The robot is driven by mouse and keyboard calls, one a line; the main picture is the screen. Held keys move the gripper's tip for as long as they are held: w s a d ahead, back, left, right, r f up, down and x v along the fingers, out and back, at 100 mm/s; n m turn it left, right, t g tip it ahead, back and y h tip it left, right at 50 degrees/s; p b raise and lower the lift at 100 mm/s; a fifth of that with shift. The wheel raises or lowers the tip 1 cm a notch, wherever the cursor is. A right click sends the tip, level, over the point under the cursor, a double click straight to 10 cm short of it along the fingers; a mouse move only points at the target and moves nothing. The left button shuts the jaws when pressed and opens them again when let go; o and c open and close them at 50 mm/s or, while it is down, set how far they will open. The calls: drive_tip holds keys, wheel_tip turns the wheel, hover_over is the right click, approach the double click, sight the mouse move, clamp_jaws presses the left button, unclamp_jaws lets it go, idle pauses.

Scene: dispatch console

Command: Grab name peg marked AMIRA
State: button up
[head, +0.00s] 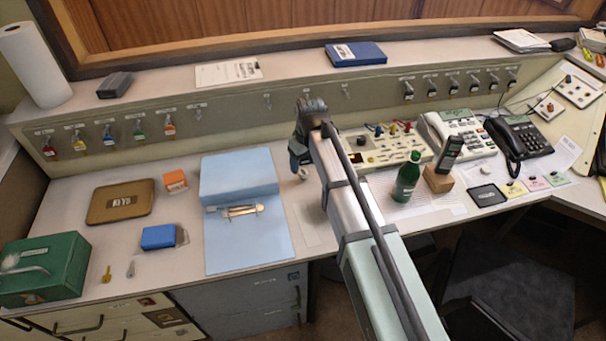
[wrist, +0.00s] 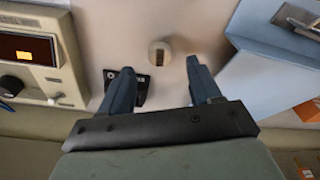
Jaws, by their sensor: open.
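My gripper (head: 299,163) is over the desk in the head view, between the blue binder and the switch console. In the wrist view its two dark fingers (wrist: 161,82) are apart, with nothing between them. A small round cream piece with a dark brown slot (wrist: 160,52) lies just beyond the fingertips, slightly left of the right one. It shows small beside the fingers in the head view (head: 303,174). No lettering is readable on it. Tagged pieces hang on the ledge panel at left (head: 139,131) and right (head: 453,83); I cannot read the name AMIRA on any.
The blue binder (head: 255,247) lies left of my gripper. The switch console (head: 379,149) and green bottle (head: 406,178) stand to the right. In the wrist view a small black item (wrist: 142,88) lies partly behind the left finger. Bare desk surrounds the round piece.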

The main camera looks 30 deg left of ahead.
sight(303, 172)
drive_tip(key=shift+a+f, duration=0.2)
drive_tip(key=shift+f, duration=2.45)
drive_tip(key=c, duration=1.1)
drive_tip(key=shift+r, duration=0.15)
